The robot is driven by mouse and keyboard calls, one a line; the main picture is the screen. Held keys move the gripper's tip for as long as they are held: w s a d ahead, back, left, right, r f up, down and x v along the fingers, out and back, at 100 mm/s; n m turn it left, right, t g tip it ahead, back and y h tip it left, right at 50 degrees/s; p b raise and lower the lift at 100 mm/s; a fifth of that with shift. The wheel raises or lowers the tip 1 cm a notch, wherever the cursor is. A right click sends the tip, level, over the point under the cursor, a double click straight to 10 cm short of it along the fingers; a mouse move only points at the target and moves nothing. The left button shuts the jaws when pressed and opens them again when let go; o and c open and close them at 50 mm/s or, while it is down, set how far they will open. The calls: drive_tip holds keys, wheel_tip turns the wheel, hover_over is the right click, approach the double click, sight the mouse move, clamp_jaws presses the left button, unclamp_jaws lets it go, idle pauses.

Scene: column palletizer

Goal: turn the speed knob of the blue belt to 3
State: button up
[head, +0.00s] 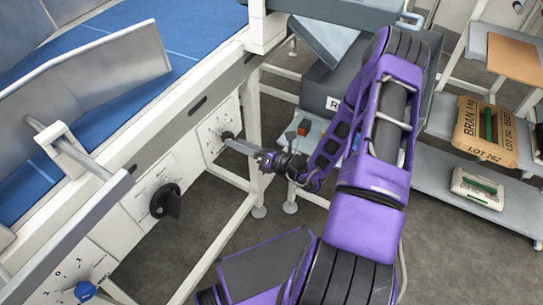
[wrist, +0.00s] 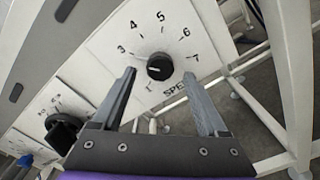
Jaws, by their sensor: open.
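The speed knob (wrist: 160,66) is a small black round knob on a white dial plate (wrist: 100,45) marked with numbers up to 7 and "SPE…". A pale mark on it seems to point left, toward a spot below the 3 that my left finger hides; the exact setting is unclear. My gripper (wrist: 159,74) is open, its two grey fingers spread to the left and right of the knob, with gaps visible. In the head view my gripper (head: 240,147) reaches the knob (head: 227,135) on the frame below the blue belt (head: 105,100).
A larger black rotary switch (head: 165,201) sits left of the dial, and a blue knob (head: 84,291) lower left. White frame legs (head: 250,140) stand beside the dial. A shelf (head: 440,180) with sacks is at the right.

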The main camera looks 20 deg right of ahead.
drive_tip(key=v, duration=1.4)
